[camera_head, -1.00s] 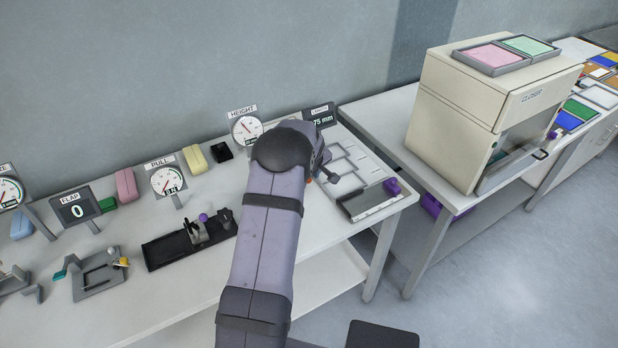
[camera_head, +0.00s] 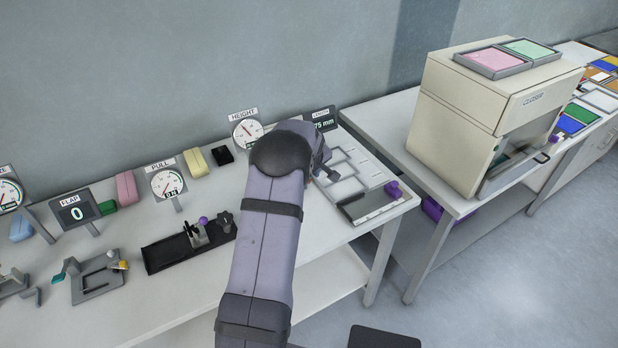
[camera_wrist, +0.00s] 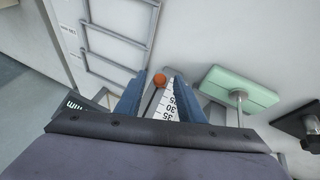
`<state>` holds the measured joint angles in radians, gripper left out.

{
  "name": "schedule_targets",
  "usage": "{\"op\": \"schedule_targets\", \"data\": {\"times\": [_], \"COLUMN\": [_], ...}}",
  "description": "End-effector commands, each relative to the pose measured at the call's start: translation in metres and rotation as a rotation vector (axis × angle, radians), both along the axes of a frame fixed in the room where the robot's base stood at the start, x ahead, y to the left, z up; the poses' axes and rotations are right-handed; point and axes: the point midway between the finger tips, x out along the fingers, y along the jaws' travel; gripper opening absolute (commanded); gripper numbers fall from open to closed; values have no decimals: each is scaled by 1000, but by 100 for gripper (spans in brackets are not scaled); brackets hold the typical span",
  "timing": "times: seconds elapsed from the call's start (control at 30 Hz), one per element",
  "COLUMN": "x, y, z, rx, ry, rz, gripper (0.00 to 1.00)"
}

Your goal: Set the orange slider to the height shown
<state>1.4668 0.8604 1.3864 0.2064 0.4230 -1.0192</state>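The orange slider's round knob (camera_wrist: 159,79) shows in the wrist view, at the far end of a white scale (camera_wrist: 170,107) with numbers including 25, 30 and 35. My gripper (camera_wrist: 154,82) is open, with its two blue fingers on either side of the knob and a gap visible on both sides. I cannot tell the exact depth of the knob between the fingertips. In the head view the slider and my fingers are hidden behind my arm. The HEIGHT dial (camera_head: 246,129) stands just behind my arm; its reading is too small to tell.
In the wrist view a mint-green block (camera_wrist: 240,88) on a stalk stands close right of the fingers, and a grey frame (camera_wrist: 112,48) lies to the left. In the head view, a LENGTH display (camera_head: 322,119) stands behind and a purple-knobbed fixture (camera_head: 370,205) lies to the right.

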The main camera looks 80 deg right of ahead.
Motion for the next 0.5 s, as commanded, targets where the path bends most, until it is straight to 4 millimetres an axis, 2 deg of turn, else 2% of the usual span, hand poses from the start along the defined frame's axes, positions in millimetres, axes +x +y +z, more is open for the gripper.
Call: {"op": "schedule_targets", "data": {"times": [0.27, 0.5], "x": [-1, -4], "y": [2, 11], "z": [3, 21], "rx": [0, -2], "ry": [0, 0], "rz": [0, 0], "gripper": [35, 35]}}
